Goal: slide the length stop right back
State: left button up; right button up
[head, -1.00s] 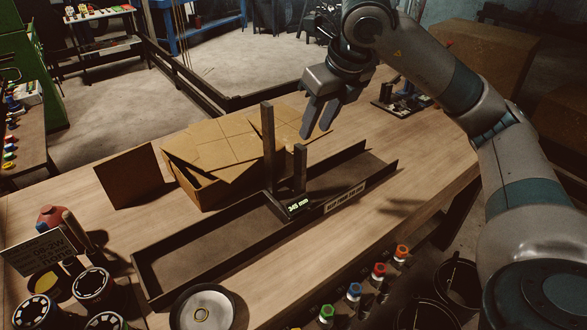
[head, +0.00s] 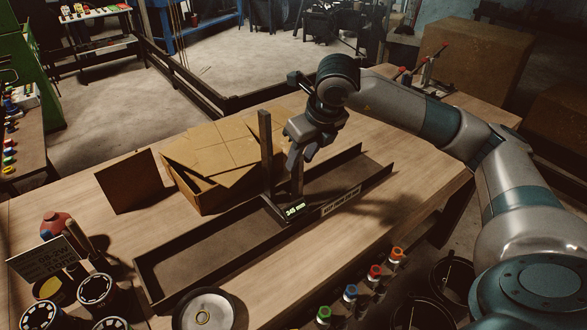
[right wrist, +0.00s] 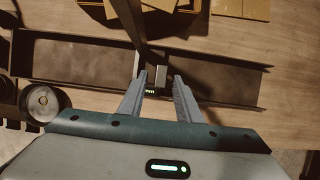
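The length stop (head: 284,207) is a dark carriage with a tall post, a shorter post and a lit display that seems to read 345 mm. It sits across the long dark trough (head: 200,245), right of its middle. My right gripper (head: 298,163) is at the top of the shorter post, pointing down. In the right wrist view its two fingers (right wrist: 160,82) are apart, with the short post (right wrist: 162,76) showing between or just beyond their tips. I cannot tell whether they touch it. My left gripper is not in view.
A cardboard box (head: 215,160) with loose flaps stands behind the trough, and a brown board (head: 133,182) stands left of it. A round dish (head: 204,310) and dark cylinders (head: 97,290) are at front left. Several coloured-topped fittings (head: 374,272) line the front edge.

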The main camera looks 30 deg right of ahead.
aim_at(293, 174)
jog(key=p+x, duration=0.2)
jog(key=x, duration=0.6)
jog(key=shift+r, duration=0.1)
grip_shut()
